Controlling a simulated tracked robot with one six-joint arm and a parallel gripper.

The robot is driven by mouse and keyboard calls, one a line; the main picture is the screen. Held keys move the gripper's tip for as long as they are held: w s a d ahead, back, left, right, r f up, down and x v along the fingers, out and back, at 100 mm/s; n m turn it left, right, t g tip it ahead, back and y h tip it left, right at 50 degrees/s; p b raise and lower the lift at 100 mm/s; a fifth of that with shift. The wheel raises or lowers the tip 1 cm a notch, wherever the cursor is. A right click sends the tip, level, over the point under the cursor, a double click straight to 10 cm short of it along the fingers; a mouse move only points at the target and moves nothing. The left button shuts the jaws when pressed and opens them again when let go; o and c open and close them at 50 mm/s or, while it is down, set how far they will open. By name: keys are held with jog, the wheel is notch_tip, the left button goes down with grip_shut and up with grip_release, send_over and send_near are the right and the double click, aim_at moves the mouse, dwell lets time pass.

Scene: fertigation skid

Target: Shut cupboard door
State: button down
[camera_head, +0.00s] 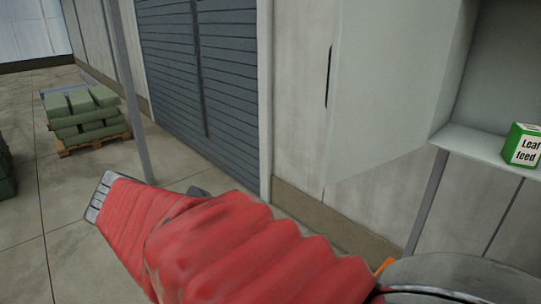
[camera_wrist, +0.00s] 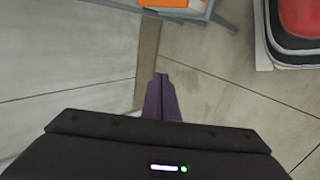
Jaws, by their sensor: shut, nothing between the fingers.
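The cupboard (camera_head: 448,136) is at the right of the head view, with its inside showing. Its pale door (camera_head: 385,85) stands open on the left side of the opening. A dark slot (camera_head: 328,77), perhaps the handle, shows near the door's far left edge. My gripper (camera_wrist: 161,78) shows in the wrist view, its dark purple fingers together and empty above the floor. The door does not clearly show in the wrist view. In the head view my red-sleeved arm reaches to the lower left, below and apart from the door; the fingers cannot be made out there.
A green and white "Leaf feed" box (camera_head: 522,146) stands on the cupboard's bottom shelf. A grey shutter (camera_head: 185,75) and a thin post (camera_head: 130,95) are left of the door. A pallet of green sacks (camera_head: 88,122) stands farther left. An orange item (camera_wrist: 172,3) lies above my fingers in the wrist view.

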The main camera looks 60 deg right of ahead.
aim_at(336, 160)
jog(key=s+d+r+m+g+h, duration=0.2)
jog(key=d+r+g, duration=0.3)
jog(key=d+r, duration=0.1)
jog(key=s+d+r+m+g+h, duration=0.2)
jog(key=s+d+r+m+g, duration=0.1)
jog(key=d+r, duration=0.4)
jog(key=shift+s+d+g, duration=0.3)
jog(key=shift+d+g, duration=0.4)
jog(key=shift+g, duration=0.2)
jog(key=shift+s+d, duration=0.75)
jog(key=shift+s, duration=1.05)
jog(key=shift+s+d, duration=0.75)
jog(key=shift+s, duration=1.05)
jog(key=shift+s+d, duration=0.75)
jog(key=shift+s, duration=1.05)
